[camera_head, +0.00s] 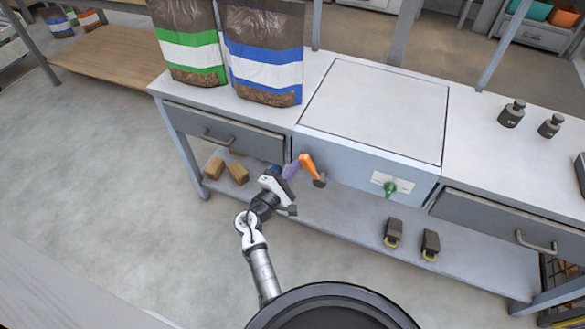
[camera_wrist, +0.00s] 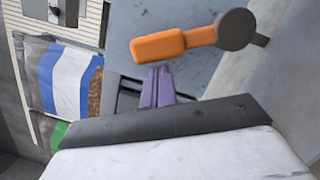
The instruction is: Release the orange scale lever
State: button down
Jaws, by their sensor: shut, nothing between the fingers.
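The orange scale lever (camera_head: 309,163) is on the front face of the scale, near its left end, with a round grey hub (camera_head: 320,182) at its lower right end. In the wrist view the orange lever (camera_wrist: 175,43) lies across the upper middle, its grey hub (camera_wrist: 237,30) to the right. My gripper (camera_head: 294,167) is just left of the lever. Its purple fingers (camera_wrist: 158,70) are shut together and empty, with the tips close below the orange handle in the wrist view. I cannot tell whether they touch it.
Filled bags (camera_head: 263,55) stand at the left, dark weights (camera_head: 511,113) at the right. Drawers (camera_head: 225,132) flank the scale. The lower shelf (camera_head: 340,220) holds small blocks.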

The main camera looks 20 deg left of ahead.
aim_at(308, 167)
jog(key=shift+d+r+m, duration=0.2)
jog(key=shift+r+m, duration=0.05)
jog(key=shift+m, duration=0.15)
jog(key=shift+d+r, duration=0.1)
jog(key=shift+d+r+m+g+h+b, duration=0.15)
jog(key=shift+d+r+m+g+b, duration=0.2)
jog(key=shift+m, duration=0.45)
jog(key=shift+d+r+m+g+h+b, duration=0.15)
jog(key=shift+d+r+m, duration=0.2)
jog(key=shift+d+m, duration=0.35)
jog(key=d+m, duration=0.1)
jog(key=r+m, duration=0.1)
jog(key=shift+d+m, duration=0.4)
jog(key=shift+s+d+r+m+g+y+b, duration=0.1)
jog(key=shift+d+m+g+y+b, duration=0.3)
jog(key=shift+d+m, duration=0.9)
jog(key=shift+s+d+r+m+g+y+b, duration=0.15)
jog(key=shift+d+m+g+b, duration=0.4)
jog(key=shift+d+m, duration=0.75)
jog(key=shift+w+a, duration=0.1)
jog(key=shift+a, duration=0.05)
